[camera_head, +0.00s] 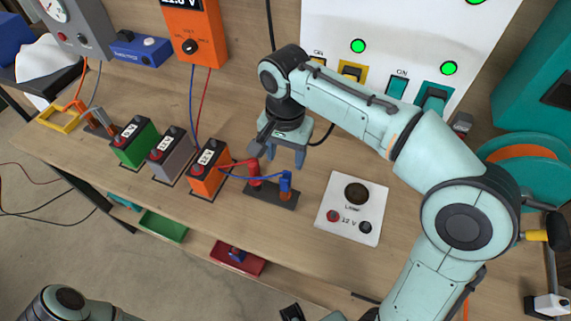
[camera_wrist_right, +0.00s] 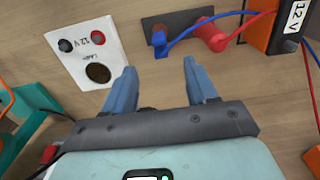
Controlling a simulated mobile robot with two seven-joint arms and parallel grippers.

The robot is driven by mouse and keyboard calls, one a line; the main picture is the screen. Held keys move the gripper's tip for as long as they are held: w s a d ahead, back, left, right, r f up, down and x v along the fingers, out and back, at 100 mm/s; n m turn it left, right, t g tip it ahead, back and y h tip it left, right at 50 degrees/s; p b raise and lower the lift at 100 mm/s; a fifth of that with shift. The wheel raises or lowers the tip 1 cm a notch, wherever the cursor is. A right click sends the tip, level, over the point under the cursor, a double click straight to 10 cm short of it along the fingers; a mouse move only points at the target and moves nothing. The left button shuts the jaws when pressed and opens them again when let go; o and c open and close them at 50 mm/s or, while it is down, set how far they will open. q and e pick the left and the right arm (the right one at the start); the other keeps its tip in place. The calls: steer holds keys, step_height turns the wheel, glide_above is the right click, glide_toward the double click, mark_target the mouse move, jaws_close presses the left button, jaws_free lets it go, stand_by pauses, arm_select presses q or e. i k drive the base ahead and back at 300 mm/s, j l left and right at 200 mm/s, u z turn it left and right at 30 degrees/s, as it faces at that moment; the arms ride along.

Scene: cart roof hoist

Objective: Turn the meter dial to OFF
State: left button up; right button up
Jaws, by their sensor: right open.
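The orange meter (camera_head: 192,18) is upright at the back, its top cut off by the head view's upper edge. Its round black dial (camera_head: 189,46) is on the lower front; the small labels around it are too small to read surely. A red and a blue lead hang from the meter. My right gripper (camera_head: 287,155) is open and empty, pointing down over the bench to the right of and nearer than the meter. Its two blue fingers also show in the right wrist view (camera_wrist_right: 158,85), with bare wood between them. The meter is not in the wrist view. My left gripper is not in view.
Green (camera_head: 134,142), grey (camera_head: 168,154) and orange (camera_head: 208,170) batteries stand in a row. A terminal block (camera_head: 270,195) with red and blue leads is beside the right gripper. A white lamp plate (camera_head: 352,208) lies to the right. A switch panel (camera_head: 330,25) stands behind.

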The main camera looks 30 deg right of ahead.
mark_target(189, 46)
steer(key=k+j, duration=0.8)
steer(key=k, duration=0.05)
